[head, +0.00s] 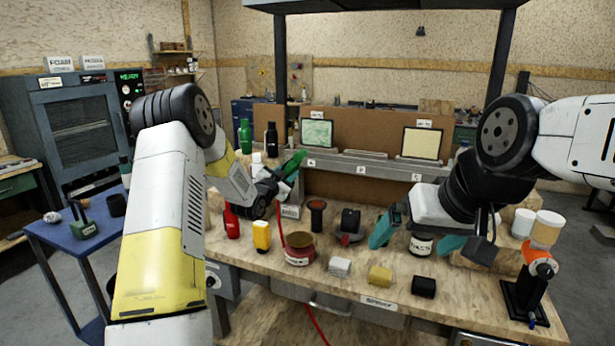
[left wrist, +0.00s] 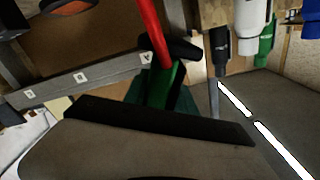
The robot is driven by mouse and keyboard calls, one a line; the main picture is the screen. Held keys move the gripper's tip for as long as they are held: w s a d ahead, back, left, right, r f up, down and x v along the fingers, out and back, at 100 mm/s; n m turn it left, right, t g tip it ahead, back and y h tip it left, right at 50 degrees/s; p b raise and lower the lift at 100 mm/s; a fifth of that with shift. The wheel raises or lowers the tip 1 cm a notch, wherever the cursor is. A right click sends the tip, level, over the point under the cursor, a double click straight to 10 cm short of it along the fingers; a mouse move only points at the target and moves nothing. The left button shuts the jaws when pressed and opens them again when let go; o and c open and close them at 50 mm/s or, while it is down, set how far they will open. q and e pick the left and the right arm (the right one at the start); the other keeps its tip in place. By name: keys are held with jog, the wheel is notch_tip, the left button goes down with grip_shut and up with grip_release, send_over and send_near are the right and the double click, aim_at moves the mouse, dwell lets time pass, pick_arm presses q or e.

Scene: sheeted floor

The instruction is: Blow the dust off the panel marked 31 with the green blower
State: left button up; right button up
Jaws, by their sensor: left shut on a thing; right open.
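Two framed panels stand on the rail at the back of the bench: a pale green one (head: 317,133) and a cream one (head: 421,143). Each has a small tag, too small to read. My left gripper (head: 279,178) is shut on a green thing (head: 293,163), apparently the green blower, just in front of and below the pale green panel. In the left wrist view the green body (left wrist: 162,88) shows with a red hose or tube (left wrist: 152,32); the jaws partly hide it. My right gripper (head: 420,236) is open and empty, its teal fingers apart above the bench's right part.
The bench (head: 345,295) holds a red-brown tin (head: 299,250), a yellow bottle (head: 261,236), a labelled jar (head: 421,247), small blocks and an orange-topped stand (head: 538,265). A metal rail (head: 380,166) crosses the back. A blue side table (head: 70,240) stands left.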

pick_arm(q)
jog(key=w+a, duration=0.3)
jog(key=a, duration=0.7)
jog(key=shift+w, duration=0.15)
jog(key=shift+o, duration=0.9)
grip_shut()
jog(key=shift+s+d+r, duration=0.9)
jog(key=shift+s+d, duration=0.65)
jog(key=shift+d, duration=3.25)
jog(key=shift+s+d+r, duration=0.9)
jog(key=shift+s+d, duration=0.65)
jog(key=shift+d, duration=3.2)
jog(key=w+a, duration=0.3)
jog(key=a, duration=0.6)
jog(key=w+a, duration=0.3)
jog(key=a, duration=0.7)
